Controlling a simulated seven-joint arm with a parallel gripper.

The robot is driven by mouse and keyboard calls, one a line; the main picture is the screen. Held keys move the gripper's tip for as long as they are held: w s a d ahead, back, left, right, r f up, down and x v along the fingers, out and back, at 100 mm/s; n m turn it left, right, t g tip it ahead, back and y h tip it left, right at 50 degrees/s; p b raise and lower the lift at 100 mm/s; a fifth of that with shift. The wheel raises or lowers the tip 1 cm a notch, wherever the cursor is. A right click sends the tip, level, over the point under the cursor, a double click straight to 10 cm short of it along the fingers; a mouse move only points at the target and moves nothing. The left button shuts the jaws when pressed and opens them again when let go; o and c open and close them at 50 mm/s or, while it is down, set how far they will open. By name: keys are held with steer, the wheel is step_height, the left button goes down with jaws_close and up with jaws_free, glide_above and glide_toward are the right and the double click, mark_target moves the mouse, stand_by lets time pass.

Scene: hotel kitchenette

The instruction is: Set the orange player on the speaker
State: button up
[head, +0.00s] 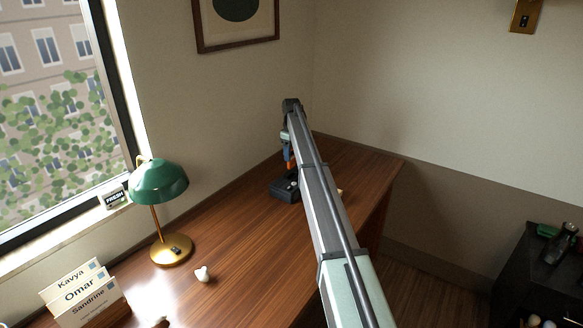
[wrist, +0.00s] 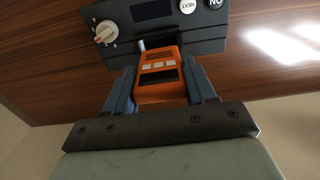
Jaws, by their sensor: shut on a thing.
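The orange player (wrist: 160,82) is between the two fingers of my gripper (wrist: 161,72) in the wrist view, and the gripper is shut on it. A small strip of the orange player (head: 290,165) shows in the head view, below my gripper (head: 288,150). A black box with a white knob, a dark window and round buttons (wrist: 165,32), which looks like the speaker, lies just beyond the player's far end. In the head view the black box (head: 283,192) sits on the desk under the gripper. I cannot tell whether the player touches it.
The wooden desk (head: 235,230) is mostly clear left of my arm. A green lamp (head: 160,183), name cards (head: 82,290) and a small white object (head: 202,274) are at the left. A small pale thing shows just right of my arm. A dark cabinet (head: 535,285) stands at right.

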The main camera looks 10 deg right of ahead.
mark_target(292, 166)
steer(key=shift+f, duration=2.85)
steer(key=shift+f, duration=0.15)
steer(key=o, duration=1.1)
step_height(292, 166, up, 12)
steer(key=shift+r, duration=0.15)
steer(key=shift+d, duration=0.1)
